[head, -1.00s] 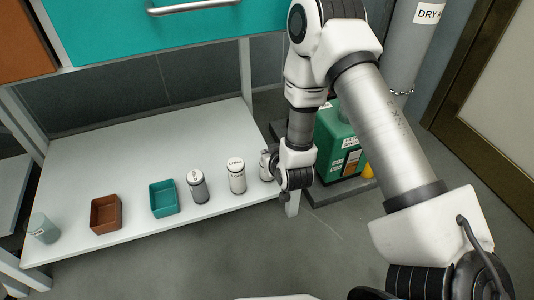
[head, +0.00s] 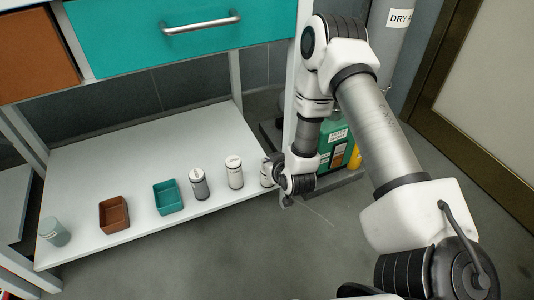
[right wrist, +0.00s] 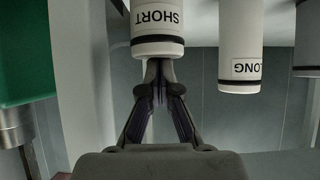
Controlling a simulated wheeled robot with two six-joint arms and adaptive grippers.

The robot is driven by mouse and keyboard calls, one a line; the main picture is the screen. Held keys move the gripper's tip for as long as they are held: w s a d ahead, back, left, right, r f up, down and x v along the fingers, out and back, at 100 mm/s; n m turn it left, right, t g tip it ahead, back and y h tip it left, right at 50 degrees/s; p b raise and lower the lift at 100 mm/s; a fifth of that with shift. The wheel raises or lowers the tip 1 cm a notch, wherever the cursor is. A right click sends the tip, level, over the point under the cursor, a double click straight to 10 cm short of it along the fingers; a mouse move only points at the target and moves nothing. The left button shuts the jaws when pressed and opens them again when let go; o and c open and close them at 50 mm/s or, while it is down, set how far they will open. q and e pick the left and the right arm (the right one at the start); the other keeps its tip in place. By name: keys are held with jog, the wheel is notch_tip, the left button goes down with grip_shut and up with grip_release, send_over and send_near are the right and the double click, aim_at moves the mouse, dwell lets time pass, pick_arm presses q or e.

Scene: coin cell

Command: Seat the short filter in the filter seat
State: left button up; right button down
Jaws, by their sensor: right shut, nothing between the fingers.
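The short filter (right wrist: 158,30), a white canister labelled SHORT with a dark band, fills the top middle of the right wrist view. In the head view the short filter (head: 266,172) stands near the right end of the low white shelf, partly hidden by my right gripper (head: 277,170). In the right wrist view my right gripper (right wrist: 160,72) is shut and empty, its fingertips close to the canister's banded end. I cannot tell whether they touch. I cannot make out the filter seat. My left gripper is not in view.
A teal bin (head: 168,197), a brown bin (head: 114,215) and a pale cup (head: 54,232) are farther left. A teal drawer (head: 190,35) hangs above.

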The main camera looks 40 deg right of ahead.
jog(key=shift+s+r+p, duration=0.2)
jog(key=shift+r+p, duration=0.15)
jog(key=shift+p, duration=0.15)
jog(key=shift+f, duration=0.1)
jog(key=shift+w, duration=0.1)
